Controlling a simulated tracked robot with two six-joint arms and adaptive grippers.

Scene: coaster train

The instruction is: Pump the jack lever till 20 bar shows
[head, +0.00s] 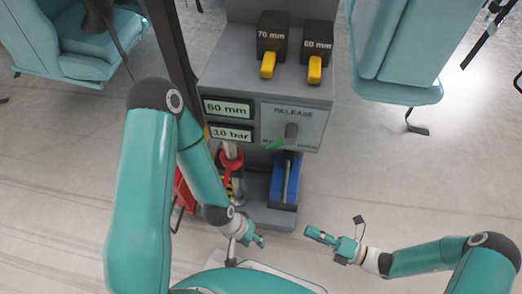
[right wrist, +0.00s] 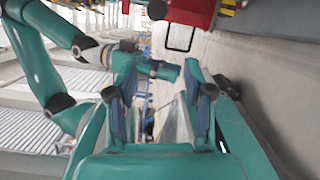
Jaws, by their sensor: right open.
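The pressure display (head: 231,133) on the grey cabinet reads 10 bar. Below the cabinet's front stands a blue unit (head: 287,181) with an upright dark rod, which looks like the jack lever. Left of it is a post with a red collar (head: 231,160) and yellow-black stripes. My left gripper (head: 256,239) is low in front of the cabinet, apart from the blue unit; its finger opening is unclear. My right gripper (head: 317,236) is right of it, open and empty, clear of the blue unit. Its spread fingers show in the right wrist view (right wrist: 162,100).
Above the pressure display another display (head: 227,108) reads 60 mm. Blocks marked 70 mm (head: 273,38) and 60 mm (head: 317,42) stand on top. Teal seats flank the cabinet. A red case (head: 184,190) stands behind my left arm.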

